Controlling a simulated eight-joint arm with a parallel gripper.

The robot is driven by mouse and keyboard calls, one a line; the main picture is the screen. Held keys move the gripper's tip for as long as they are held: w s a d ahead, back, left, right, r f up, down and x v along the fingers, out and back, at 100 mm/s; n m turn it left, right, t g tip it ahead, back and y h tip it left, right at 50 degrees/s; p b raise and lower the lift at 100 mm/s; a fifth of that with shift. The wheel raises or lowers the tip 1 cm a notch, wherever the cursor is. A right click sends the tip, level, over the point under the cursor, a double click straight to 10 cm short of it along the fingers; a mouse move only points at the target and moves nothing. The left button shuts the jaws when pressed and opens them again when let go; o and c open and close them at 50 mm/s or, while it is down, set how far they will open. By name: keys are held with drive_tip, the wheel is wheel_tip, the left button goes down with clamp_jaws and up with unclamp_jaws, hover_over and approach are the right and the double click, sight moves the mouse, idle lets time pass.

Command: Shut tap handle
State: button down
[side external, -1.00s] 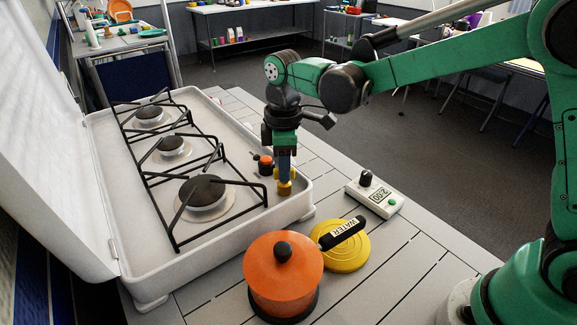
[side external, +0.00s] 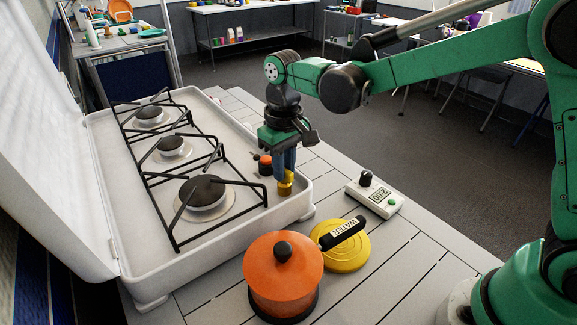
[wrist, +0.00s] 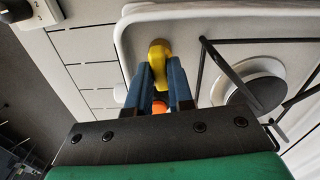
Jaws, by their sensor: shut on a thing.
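The yellow tap handle (side external: 286,183) stands at the near right corner of the white stove tray (side external: 300,205). It also shows in the wrist view (wrist: 158,55), its far end sticking out past the fingertips. My green gripper (side external: 284,170) points down over it, its blue fingers on either side of it. In the wrist view my gripper (wrist: 158,75) is shut on the yellow handle. An orange-topped knob (side external: 265,163) sits just behind it on the tray, and a bit of orange shows between the fingers in the wrist view.
Black pan grates (side external: 190,165) over several burners lie left of my gripper. An orange pot (side external: 283,275), a yellow disc with a black label reading WATER (side external: 343,250) and a white box with a display (side external: 376,196) stand on the slatted table nearby. The open lid (side external: 45,130) rises at left.

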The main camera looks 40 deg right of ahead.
drive_tip(key=shift+m, duration=0.6)
drive_tip(key=c, duration=0.8)
unclamp_jaws()
drive_tip(key=shift+r, duration=2.85)
